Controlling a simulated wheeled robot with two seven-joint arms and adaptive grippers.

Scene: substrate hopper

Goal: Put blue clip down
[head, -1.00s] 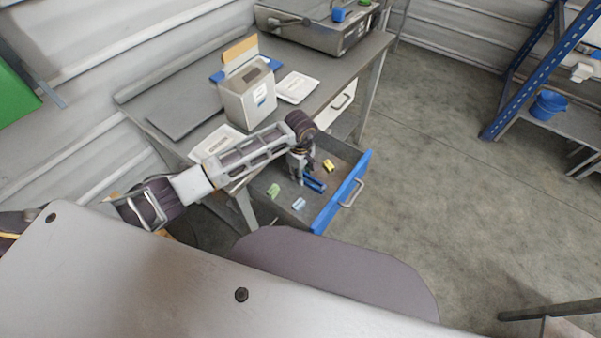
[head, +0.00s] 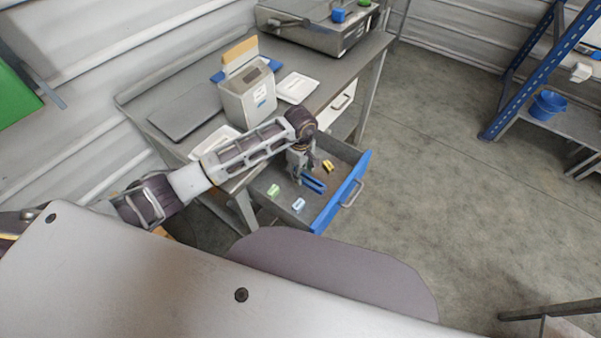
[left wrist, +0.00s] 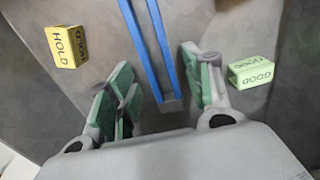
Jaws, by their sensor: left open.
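The blue clip (head: 313,184) lies in the open drawer, on its floor. It shows as two long blue prongs joined at a grey end in the left wrist view (left wrist: 155,55). My left gripper (head: 299,177) is inside the drawer, just above the clip's near end. In the left wrist view its fingers (left wrist: 165,90) are apart, one on each side of the clip, with gaps between. My right gripper is not in view.
The drawer (head: 341,194) has a blue front with a grey handle. In it lie a yellow HOLD block (left wrist: 66,45), a green GOOD block (left wrist: 251,72) and a pale blue-white block (head: 298,204). A white box (head: 247,98) and white trays (head: 297,88) stand on the bench above.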

